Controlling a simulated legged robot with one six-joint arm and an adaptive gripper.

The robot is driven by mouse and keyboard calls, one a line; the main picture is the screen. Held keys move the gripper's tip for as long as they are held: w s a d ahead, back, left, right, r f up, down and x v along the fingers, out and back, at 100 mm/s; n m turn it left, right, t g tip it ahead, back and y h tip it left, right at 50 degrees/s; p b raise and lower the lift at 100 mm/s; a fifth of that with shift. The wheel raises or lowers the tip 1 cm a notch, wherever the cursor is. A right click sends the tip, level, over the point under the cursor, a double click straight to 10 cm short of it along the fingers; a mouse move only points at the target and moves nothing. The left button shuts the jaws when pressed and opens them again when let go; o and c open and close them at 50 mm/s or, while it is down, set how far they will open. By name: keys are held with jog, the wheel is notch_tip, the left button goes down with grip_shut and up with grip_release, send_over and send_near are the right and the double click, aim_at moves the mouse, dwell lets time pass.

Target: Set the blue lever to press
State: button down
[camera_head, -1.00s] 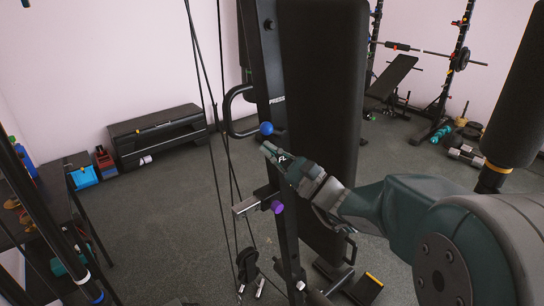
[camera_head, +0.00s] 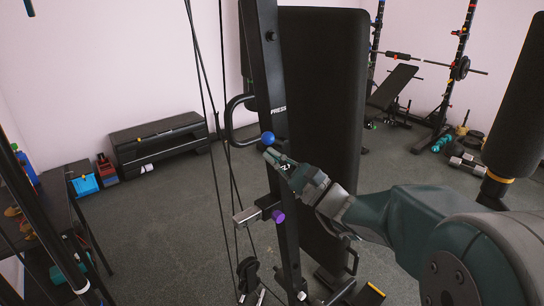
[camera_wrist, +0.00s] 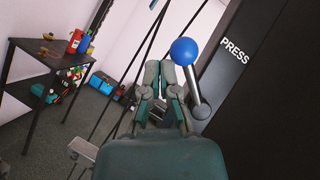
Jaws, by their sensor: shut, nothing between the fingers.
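The blue lever (camera_head: 268,138) is a blue ball knob on a short metal stem, mounted on the black machine upright. It also shows in the wrist view (camera_wrist: 184,52), its stem slanting down to the right. A white PRESS label (camera_head: 279,111) is on the upright above the knob; in the wrist view the label (camera_wrist: 235,51) is right of the knob. My gripper (camera_head: 270,156) is shut and empty, just below the knob. In the wrist view my gripper's fingertips (camera_wrist: 160,66) are left of the knob and stem. I cannot tell whether they touch.
A purple knob (camera_head: 278,217) with a metal bar sits lower on the upright. Cables (camera_head: 216,120) hang left of it. A tall black pad (camera_head: 322,110) stands right behind my gripper. A dark table (camera_wrist: 45,75) is at the left in the wrist view.

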jog(key=v, duration=1.1)
jog(key=shift+s+d+f, duration=0.2)
jog(key=shift+d+f, duration=0.05)
jog(key=shift+d, duration=0.05)
